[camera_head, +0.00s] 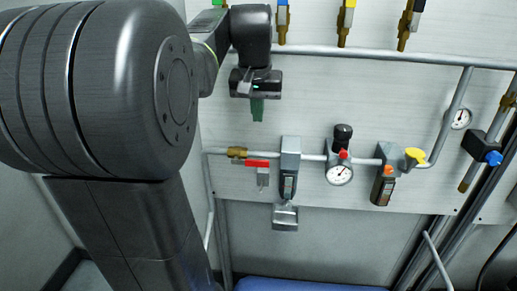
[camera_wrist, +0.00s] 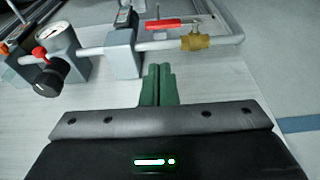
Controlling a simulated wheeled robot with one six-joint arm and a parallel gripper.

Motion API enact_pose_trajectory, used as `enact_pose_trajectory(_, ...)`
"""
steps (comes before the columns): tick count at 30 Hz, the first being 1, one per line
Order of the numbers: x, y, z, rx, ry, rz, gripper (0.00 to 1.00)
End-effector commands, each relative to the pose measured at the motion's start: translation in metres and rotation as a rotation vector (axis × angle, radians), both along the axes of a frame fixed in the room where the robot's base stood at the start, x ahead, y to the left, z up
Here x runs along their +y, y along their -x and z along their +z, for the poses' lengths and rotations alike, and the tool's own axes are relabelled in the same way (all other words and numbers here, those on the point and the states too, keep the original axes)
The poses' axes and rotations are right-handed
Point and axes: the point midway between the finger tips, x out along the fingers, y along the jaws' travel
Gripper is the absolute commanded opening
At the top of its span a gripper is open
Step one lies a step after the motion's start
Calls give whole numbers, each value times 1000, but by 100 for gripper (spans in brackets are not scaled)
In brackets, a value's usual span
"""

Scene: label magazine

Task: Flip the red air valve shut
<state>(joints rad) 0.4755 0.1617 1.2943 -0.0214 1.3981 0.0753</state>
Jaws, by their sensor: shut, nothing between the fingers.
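The red air valve handle (camera_head: 258,163) is at the left end of the lower pipe on the white panel, by a brass fitting (camera_head: 237,153). Its red lever lies along the pipe, roughly parallel to it. In the wrist view the red handle (camera_wrist: 163,25) is at the top, beside the brass fitting (camera_wrist: 194,41). My gripper (camera_head: 257,112) is in front of the panel, above the handle in the head view and apart from it. Its green fingers (camera_wrist: 158,84) are together, with nothing between them.
Along the lower pipe are a grey filter unit (camera_head: 290,160), a gauge (camera_head: 340,174) with a black knob, and a unit with a yellow knob (camera_head: 415,156). Several brass-ended valves (camera_head: 344,30) hang above. A blue-knobbed valve (camera_head: 493,158) is at the right.

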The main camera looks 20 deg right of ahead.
Motion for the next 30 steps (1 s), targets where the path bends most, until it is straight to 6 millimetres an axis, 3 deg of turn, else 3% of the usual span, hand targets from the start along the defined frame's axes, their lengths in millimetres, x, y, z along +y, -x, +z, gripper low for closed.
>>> enact_pose_trajectory(11,-1,-2,-10,2,-1,0,0)
enact_pose_trajectory(24,-14,-23,-93,4,-3,0,0)
enact_pose_trajectory(30,-15,-24,-123,3,-2,0,0)
